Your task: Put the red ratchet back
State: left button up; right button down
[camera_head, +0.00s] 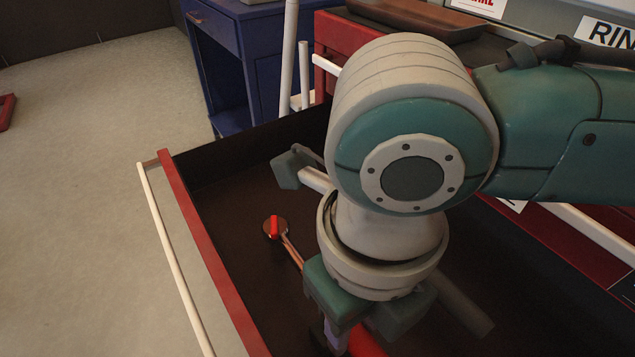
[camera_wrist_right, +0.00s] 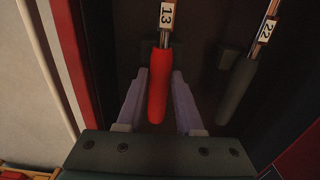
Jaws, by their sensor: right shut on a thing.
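The red ratchet shows in the head view as a round head with a red lever (camera_head: 275,228), a metal shaft, and a red handle (camera_head: 366,343) partly hidden by my right wrist. It is over the dark floor of the open drawer (camera_head: 225,190); I cannot tell whether it touches the floor. My right gripper (camera_head: 338,338) points down into the drawer. In the wrist view the right gripper (camera_wrist_right: 163,78) has its two fingers on either side of the red handle (camera_wrist_right: 158,85), shut on it. A "13" label is on the shaft. My left gripper is not in view.
A dark-handled tool (camera_wrist_right: 237,90) labelled "22" lies to the right in the wrist view. The drawer has a red front edge (camera_head: 205,245) and a white bar handle (camera_head: 172,250). A blue cabinet (camera_head: 235,50) stands behind; open floor (camera_head: 80,200) is at left.

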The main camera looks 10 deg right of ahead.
jog(key=shift+c, duration=2.3)
grip_release()
